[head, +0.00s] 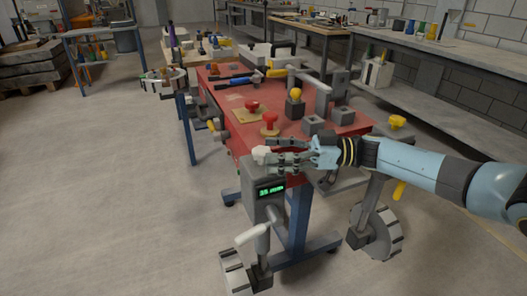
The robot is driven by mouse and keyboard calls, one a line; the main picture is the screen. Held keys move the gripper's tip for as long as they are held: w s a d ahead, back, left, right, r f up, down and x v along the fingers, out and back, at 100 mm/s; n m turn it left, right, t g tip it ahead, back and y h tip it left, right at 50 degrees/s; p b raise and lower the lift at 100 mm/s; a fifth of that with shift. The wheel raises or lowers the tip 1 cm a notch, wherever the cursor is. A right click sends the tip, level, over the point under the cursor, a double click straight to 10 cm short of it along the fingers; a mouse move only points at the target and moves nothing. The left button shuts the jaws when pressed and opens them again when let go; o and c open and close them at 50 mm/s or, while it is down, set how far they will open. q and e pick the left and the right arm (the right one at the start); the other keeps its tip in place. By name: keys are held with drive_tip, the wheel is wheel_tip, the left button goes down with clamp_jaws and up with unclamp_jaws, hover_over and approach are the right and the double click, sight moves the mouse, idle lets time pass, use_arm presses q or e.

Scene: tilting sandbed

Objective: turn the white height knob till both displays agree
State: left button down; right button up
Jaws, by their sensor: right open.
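The white knob (262,155) sits on top of a grey post at the near corner of the red sandbed table. A display (270,190) with green characters is on the post's front, just below the knob; its text is too small to read surely. I make out only this one display. My right gripper (274,157) comes in from the right with its fingers pointing left. Its fingertips are at the knob's right side, and it is open. I cannot tell whether the fingers touch the knob. My left gripper is out of view.
The red tabletop (232,100) carries red knobs, a yellow ball on a dark block (295,100), grey blocks and a hammer-like tool. A white-gripped crank (250,234) and wheels stand below. Open floor (110,210) lies left. A workbench (450,110) runs along the right wall.

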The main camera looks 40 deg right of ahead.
drive_tip(key=v, duration=0.9)
